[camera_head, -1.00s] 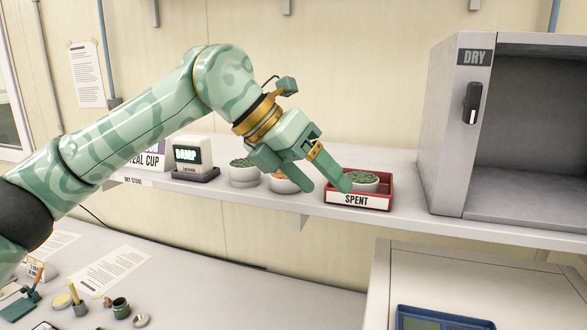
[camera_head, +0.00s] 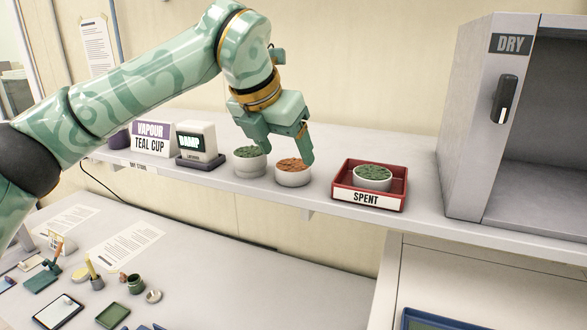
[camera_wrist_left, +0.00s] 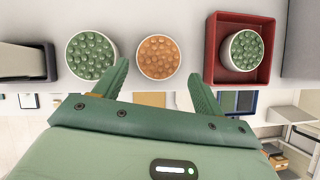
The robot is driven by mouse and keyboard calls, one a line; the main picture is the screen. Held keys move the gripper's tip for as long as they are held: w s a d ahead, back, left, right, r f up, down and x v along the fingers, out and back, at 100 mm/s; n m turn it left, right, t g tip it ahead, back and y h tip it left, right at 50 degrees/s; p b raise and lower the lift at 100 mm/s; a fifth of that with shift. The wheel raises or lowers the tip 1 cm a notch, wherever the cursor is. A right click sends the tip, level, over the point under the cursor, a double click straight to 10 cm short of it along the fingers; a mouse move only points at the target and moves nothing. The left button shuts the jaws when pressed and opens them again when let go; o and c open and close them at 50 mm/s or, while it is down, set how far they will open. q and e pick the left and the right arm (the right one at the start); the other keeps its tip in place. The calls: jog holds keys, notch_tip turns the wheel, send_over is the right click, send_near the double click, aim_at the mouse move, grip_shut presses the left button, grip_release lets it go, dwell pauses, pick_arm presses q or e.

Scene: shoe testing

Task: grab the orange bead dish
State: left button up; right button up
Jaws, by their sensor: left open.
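The orange bead dish (camera_head: 293,171) is a small white cup of orange beads on the shelf. It stands between a white dish of green beads (camera_head: 249,161) and the red tray. My left gripper (camera_head: 288,160) is open at the orange dish, its fingers pointing down and forward. In the left wrist view the orange dish (camera_wrist_left: 158,57) lies just beyond and between the two spread fingertips (camera_wrist_left: 160,70), with nothing held. The green dish (camera_wrist_left: 91,55) is close to the left finger. My right gripper is not in view.
The red SPENT tray (camera_head: 396,201) holds another green bead dish (camera_head: 372,178). A grey DRY cabinet (camera_head: 471,130) stands to the right. A DAMP block (camera_head: 196,142) and TEAL CUP sign (camera_head: 151,138) stand left. The worktop (camera_head: 240,295) below has clear room.

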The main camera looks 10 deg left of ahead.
aim_at(292, 166)
pick_arm(q)
jog(key=p+x, duration=0.2)
jog(key=x, duration=0.2)
jog(key=shift+w+f, duration=0.4)
jog(key=shift+c, duration=0.3)
jog(key=c, duration=0.7)
